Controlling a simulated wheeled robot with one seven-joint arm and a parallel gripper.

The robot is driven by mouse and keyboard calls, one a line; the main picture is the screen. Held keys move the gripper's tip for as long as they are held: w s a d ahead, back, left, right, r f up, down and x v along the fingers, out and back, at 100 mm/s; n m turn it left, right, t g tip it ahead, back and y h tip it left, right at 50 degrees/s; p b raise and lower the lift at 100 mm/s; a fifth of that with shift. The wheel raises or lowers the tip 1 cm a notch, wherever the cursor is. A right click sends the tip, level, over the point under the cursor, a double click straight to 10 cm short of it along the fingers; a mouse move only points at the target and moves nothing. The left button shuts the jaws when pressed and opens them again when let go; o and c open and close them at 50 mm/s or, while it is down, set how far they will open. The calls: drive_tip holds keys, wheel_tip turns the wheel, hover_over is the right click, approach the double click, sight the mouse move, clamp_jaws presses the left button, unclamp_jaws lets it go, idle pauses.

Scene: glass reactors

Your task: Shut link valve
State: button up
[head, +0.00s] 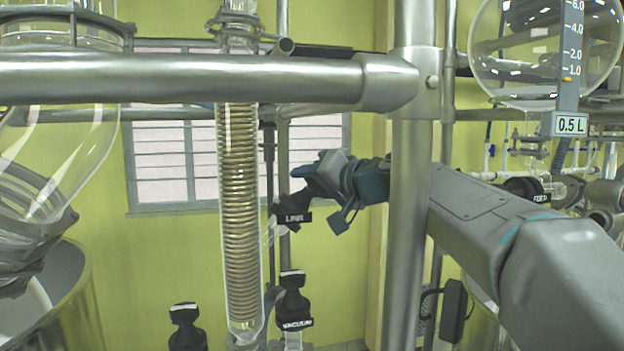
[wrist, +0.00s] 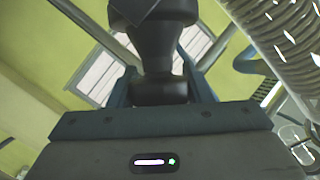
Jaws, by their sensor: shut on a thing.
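The link valve (head: 291,216) is a black knob with a white "LINK" label, on a glass side arm right of the coiled glass condenser (head: 240,215) in the head view. My gripper (head: 312,183) reaches it from the right, its jaws at the upper part of the knob. The fingers partly hide the knob in the head view.
A vacuum valve (head: 293,300) and another black valve (head: 186,325) stand below. A thick steel rail (head: 190,80) and an upright post (head: 411,200) are close to my arm. A round glass vessel (head: 545,50) hangs at the upper right.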

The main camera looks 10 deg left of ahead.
drive_tip(key=o, duration=1)
drive_tip(key=shift+d, duration=0.1)
drive_tip(key=b+v, duration=0.4)
drive_tip(key=v, duration=0.9)
drive_tip(key=shift+s+d, duration=0.2)
drive_tip(key=shift+d, duration=0.05)
